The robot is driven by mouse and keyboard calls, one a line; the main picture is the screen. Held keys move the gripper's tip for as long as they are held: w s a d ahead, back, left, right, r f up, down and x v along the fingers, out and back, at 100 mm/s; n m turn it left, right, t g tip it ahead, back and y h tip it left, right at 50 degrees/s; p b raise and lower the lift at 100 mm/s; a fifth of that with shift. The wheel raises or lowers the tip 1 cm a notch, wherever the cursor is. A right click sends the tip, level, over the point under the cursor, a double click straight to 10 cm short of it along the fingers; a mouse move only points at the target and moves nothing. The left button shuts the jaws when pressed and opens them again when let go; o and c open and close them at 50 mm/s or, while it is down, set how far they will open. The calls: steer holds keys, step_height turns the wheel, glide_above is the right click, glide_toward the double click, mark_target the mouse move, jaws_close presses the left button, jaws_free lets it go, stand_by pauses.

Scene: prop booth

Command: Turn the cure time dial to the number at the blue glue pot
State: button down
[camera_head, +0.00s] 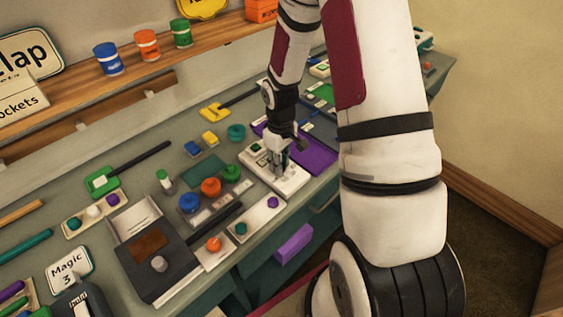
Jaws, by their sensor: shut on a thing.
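My gripper (279,168) points down over a white panel (292,186) on the workbench. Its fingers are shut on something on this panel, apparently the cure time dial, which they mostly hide. The dial's marks and setting are too small to read. A blue round pot (189,203) stands on the bench left of the panel, beside an orange pot (211,187) and a green pot (231,174). A blue jar (108,58) also stands on the shelf. I cannot tell which blue one is the glue pot, and I can read no number at either.
A purple tray (318,158) lies just behind and right of the panel. A white plate with knobs (257,219) and a dark box (158,254) stand at the front. A wooden shelf (75,85) runs along the wall. My arm hides the bench's right part.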

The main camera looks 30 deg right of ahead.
stand_by(0.4)
steer(key=c, duration=1.3)
jaws_free()
steer(key=shift+r, duration=0.1)
steer(key=shift+r, duration=5.9)
